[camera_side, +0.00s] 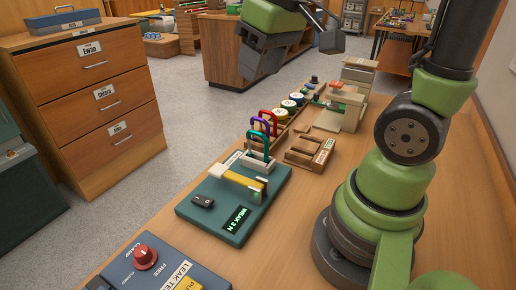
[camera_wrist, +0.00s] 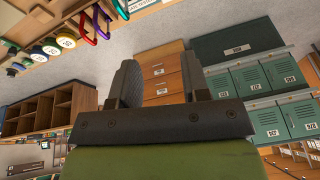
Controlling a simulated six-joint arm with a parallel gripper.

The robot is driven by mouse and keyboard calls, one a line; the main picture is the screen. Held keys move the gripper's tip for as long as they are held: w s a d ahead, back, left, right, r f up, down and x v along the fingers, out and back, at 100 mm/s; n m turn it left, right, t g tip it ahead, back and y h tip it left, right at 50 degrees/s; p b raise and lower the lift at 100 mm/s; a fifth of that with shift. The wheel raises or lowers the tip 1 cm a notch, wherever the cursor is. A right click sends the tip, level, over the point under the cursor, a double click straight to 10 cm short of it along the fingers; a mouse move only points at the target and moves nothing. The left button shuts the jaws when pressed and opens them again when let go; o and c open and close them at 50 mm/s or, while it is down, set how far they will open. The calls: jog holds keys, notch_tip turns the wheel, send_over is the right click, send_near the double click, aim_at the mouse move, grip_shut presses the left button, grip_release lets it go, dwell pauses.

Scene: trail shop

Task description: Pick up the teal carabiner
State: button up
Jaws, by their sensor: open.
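In the wrist view part of the teal carabiner (camera_wrist: 121,9) shows at the top edge, cut off by the frame. My gripper (camera_wrist: 160,82) is open and empty, with its two dark fingers apart. In the side view my gripper (camera_side: 258,57) hangs in the air well above the rack, apart from every carabiner.
In front of the rack is a teal device with a yellow bar (camera_side: 232,215). Several round-topped spools (camera_side: 288,106) stand behind the rack. Floor lies left of the bench.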

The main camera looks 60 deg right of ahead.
jog(key=w+d+f+g, duration=0.1)
jog(key=d+f, duration=0.1)
jog(key=f, duration=0.1)
jog(key=w+d+f+n+g, duration=0.1)
jog(key=w+d+f, duration=0.1)
jog(key=w+d+f+g, duration=0.1)
jog(key=d+f, duration=0.2)
jog(key=shift+w+d+f+n, duration=0.1)
jog(key=shift+w+f+n, duration=0.2)
jog(key=shift+n, duration=0.1)
send_over(256, 133)
jog(key=shift+g, duration=0.3)
jog(key=f, duration=0.4)
jog(key=shift+s+d+f, duration=0.15)
jog(key=shift+d+f, duration=0.1)
jog(key=shift+d, duration=0.05)
jog(key=shift+w+a+f, duration=0.1)
jog(key=shift+w+f, duration=0.05)
jog(key=shift+f, duration=1.35)
jog(key=shift+w+f, duration=0.1)
jog(key=shift+f, duration=1.4)
grip_shut()
